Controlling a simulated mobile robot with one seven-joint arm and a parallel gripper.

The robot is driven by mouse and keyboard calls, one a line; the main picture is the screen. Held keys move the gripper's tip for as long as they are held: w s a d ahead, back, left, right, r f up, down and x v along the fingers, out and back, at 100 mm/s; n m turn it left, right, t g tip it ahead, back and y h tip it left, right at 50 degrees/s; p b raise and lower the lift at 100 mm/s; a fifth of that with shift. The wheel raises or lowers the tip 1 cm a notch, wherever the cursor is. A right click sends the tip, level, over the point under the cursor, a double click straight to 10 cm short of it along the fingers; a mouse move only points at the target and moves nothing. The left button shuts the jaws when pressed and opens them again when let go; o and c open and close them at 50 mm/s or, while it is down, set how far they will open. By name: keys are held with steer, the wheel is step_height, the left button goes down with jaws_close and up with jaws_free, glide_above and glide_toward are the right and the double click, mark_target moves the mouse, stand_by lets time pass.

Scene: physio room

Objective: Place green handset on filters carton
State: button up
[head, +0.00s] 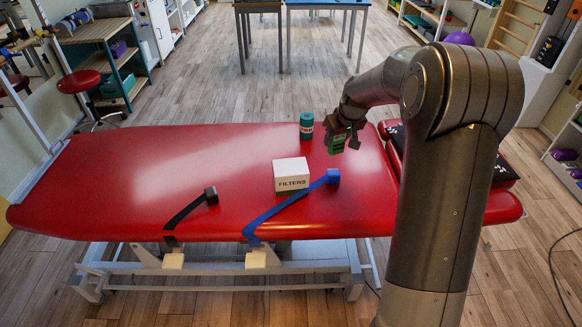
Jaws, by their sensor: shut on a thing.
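The white filters carton (291,175), marked FILTERS, stands upright on the red treatment table (130,170), right of its middle. My gripper (343,138) is up and to the right of the carton, apart from it, above the table's far side. It is shut on the green handset (336,145), which is small and dark green here and partly covered by the fingers. The carton's top is bare.
A teal canister (306,126) stands at the table's far edge, just left of my gripper. A blue strap (290,207) runs close by the carton's front right. A black strap (190,207) lies further left. The table's left half is clear.

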steer(key=a, duration=0.4)
glide_above(290, 167)
steer(key=shift+n, duration=0.3)
steer(key=shift+w+f, duration=0.1)
steer(key=shift+f, duration=4.7)
steer(key=shift+d, duration=0.1)
steer(key=shift+f, duration=0.2)
steer(key=o, duration=1)
steer(key=shift+o, duration=0.2)
